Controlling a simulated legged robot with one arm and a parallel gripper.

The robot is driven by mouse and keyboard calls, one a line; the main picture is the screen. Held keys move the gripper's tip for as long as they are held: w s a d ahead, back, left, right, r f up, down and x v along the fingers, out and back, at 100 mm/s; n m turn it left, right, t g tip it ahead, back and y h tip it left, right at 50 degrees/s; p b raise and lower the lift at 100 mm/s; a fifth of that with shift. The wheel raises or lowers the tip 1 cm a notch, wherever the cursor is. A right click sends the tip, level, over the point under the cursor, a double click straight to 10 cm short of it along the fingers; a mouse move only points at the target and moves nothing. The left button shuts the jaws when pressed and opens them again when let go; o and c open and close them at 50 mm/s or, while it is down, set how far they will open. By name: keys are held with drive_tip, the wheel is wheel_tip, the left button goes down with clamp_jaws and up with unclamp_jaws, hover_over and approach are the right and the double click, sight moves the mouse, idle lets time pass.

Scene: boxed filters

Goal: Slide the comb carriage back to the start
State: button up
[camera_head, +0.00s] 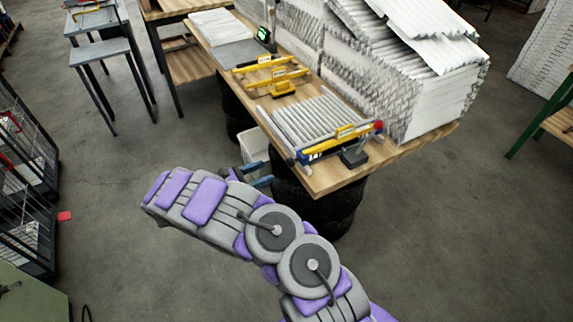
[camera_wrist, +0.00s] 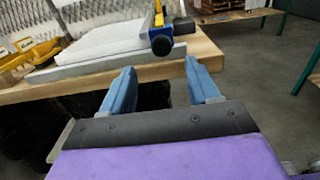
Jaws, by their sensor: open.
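The comb carriage appears to be the yellow bar (camera_head: 340,138) lying across the near end of a pleated white filter rack (camera_head: 300,115) on the wooden table. It has blue parts at its left end and a red knob at its right. In the wrist view a yellow bar end with a blue block and black knob (camera_wrist: 161,45) shows near the table edge; I cannot tell for sure that it is the same bar. My gripper (camera_head: 262,174) is open and empty, left of the table's front edge. Its blue fingers (camera_wrist: 160,68) point toward the table, apart from the carriage.
Two more yellow bars (camera_head: 272,76) lie farther back on the table. Tall stacks of white pleated filters (camera_head: 430,85) fill its right side. A black block (camera_head: 354,157) stands near the front corner. A white bin (camera_head: 254,144) is below the left edge.

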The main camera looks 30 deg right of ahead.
sight(287, 163)
drive_tip(key=d+b, duration=0.1)
drive_tip(key=d, duration=0.9)
drive_tip(key=shift+w+d+b, duration=0.1)
drive_tip(key=shift+d+b, duration=0.15)
drive_tip(key=shift+b, duration=0.05)
drive_tip(key=shift+a, duration=0.15)
drive_tip(key=shift+a, duration=0.15)
drive_tip(key=shift+d, duration=0.55)
drive_tip(key=c, duration=0.4)
drive_tip(key=shift+a, duration=0.15)
clamp_jaws()
